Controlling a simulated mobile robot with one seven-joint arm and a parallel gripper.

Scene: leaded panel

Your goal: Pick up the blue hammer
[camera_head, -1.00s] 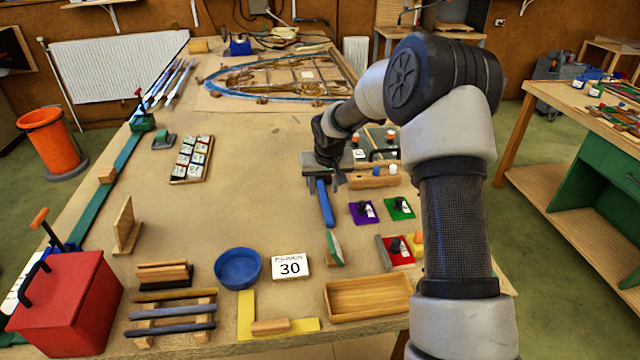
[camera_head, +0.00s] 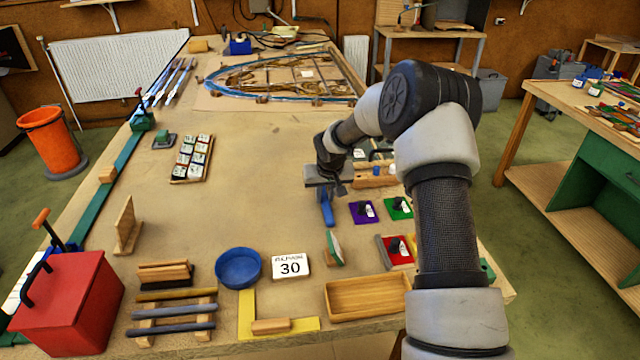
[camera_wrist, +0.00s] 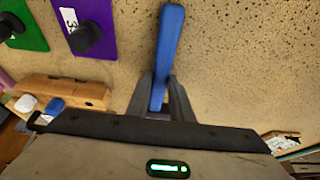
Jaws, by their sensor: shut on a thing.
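The blue hammer (camera_head: 326,209) is at the middle right of the table, its handle pointing toward the front in the head view. My gripper (camera_head: 326,188) is over its rear part. In the wrist view the blue handle (camera_wrist: 170,45) runs up from between the two fingers of my gripper (camera_wrist: 160,95), which are shut on it. The hammer's head is hidden behind the gripper body. I cannot tell for sure whether the handle is clear of the table top.
Purple (camera_head: 362,211) and green (camera_head: 398,207) squares with dark knobs lie just right of the hammer. A wooden block with bottles (camera_head: 372,180) stands behind them. A wooden tray (camera_head: 368,312) and blue bowl (camera_head: 238,267) are nearer the front.

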